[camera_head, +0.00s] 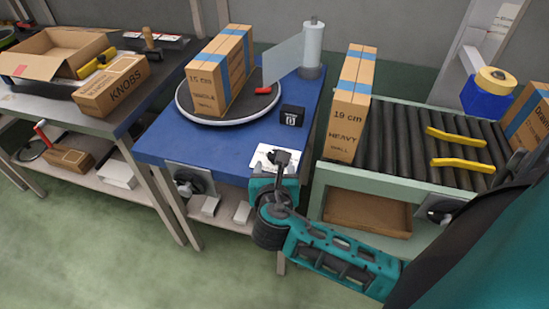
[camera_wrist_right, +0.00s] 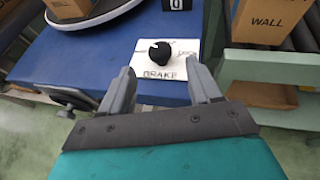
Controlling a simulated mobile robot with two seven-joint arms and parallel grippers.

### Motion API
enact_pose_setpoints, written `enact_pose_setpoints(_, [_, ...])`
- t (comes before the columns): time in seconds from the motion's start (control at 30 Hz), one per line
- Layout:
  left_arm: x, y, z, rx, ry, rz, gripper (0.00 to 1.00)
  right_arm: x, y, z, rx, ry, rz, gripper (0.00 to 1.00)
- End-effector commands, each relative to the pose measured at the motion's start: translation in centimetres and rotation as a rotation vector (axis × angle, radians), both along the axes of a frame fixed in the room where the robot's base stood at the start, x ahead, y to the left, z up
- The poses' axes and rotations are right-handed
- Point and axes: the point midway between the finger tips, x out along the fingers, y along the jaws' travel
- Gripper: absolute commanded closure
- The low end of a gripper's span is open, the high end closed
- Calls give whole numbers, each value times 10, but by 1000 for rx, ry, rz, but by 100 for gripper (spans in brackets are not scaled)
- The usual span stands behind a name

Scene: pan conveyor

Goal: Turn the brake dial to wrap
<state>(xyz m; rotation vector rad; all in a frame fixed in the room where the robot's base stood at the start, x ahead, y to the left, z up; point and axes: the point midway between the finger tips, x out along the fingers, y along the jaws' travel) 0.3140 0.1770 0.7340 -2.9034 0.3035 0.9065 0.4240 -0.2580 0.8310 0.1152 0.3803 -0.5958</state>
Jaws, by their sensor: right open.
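The brake dial (camera_wrist_right: 160,53) is a round black knob with a small white mark at its upper left. It sits on a white plate (camera_wrist_right: 183,70) lettered BRAKE at its near edge; the other lettering is too small to read. The plate (camera_head: 262,155) also shows at the front of the blue table in the head view. My right gripper (camera_wrist_right: 160,80) is open and empty, its two fingers on either side of the near part of the plate, short of the knob. In the head view my right gripper (camera_head: 284,164) partly covers the plate. My left gripper is out of view.
A turntable (camera_head: 188,115) on the blue table (camera_head: 160,146) carries a tall 15 cm carton (camera_head: 205,92). A small black numbered block (camera_head: 292,116) stands behind the plate. A 19 cm HEAVY carton (camera_head: 345,132) stands at the left end of the roller conveyor (camera_head: 400,150).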

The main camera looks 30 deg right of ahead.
Motion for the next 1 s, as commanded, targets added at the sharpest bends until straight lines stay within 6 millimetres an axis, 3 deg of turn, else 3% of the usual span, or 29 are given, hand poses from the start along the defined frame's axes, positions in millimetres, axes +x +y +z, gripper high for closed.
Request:
enact_pose_setpoints(0.3, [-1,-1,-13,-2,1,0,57,44,-30,-23,1,-1,0,38])
enact_pose_setpoints(0.77, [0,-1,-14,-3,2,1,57,55,-37,-28,3,0,1,38])
enact_pose_setpoints(1.0, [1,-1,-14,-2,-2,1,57,55,-37,-28,3,0,1,59])
